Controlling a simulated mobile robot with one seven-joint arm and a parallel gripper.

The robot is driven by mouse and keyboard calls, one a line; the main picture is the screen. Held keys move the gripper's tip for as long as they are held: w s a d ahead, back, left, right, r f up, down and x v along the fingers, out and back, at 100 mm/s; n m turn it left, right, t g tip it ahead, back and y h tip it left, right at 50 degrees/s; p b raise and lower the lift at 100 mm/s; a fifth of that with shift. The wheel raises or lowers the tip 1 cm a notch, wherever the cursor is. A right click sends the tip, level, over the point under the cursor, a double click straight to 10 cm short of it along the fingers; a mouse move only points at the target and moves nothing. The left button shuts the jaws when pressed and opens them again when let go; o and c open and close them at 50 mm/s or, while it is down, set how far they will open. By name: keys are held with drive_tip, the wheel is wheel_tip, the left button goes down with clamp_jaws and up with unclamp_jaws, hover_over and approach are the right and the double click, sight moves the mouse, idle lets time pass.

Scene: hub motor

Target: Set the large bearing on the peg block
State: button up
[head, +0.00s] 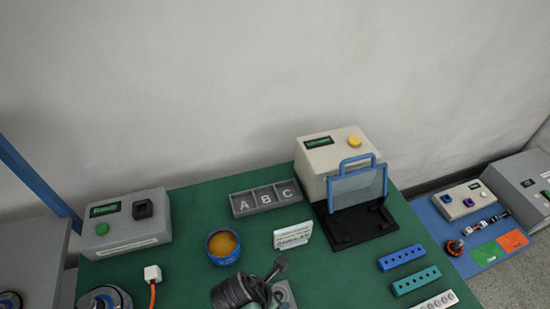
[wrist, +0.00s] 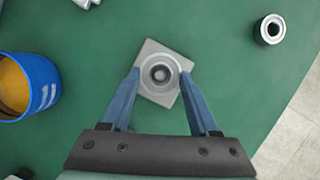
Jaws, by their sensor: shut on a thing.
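In the wrist view, my gripper (wrist: 159,77) is shut on the large bearing (wrist: 160,90), a grey ring held between the two blue fingertips. The bearing is over the peg block (wrist: 150,48), a light grey square plate turned at an angle to my gripper. A dark round centre, perhaps the peg, shows inside the ring. I cannot tell whether the bearing touches the plate or hangs just above it. In the head view, my dark wrist covers most of this, and only part of the grey peg block (head: 287,293) shows beside it.
A blue tub with orange contents (head: 223,246) stands left of my gripper. A smaller bearing (wrist: 270,29) lies at the upper right in the wrist view. Behind are a grey A-B-C tray (head: 241,205), a small sign (head: 293,235) and a tester with a clear blue-framed guard (head: 358,187).

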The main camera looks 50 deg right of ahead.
drive_tip(key=shift+f, duration=0.25)
drive_tip(key=shift+f, duration=0.15)
drive_tip(key=o, duration=1.4)
drive_tip(key=shift+o, duration=0.2)
drive_tip(key=v, duration=1.2)
drive_tip(key=shift+r+p, duration=0.2)
drive_tip(key=shift+p, duration=0.2)
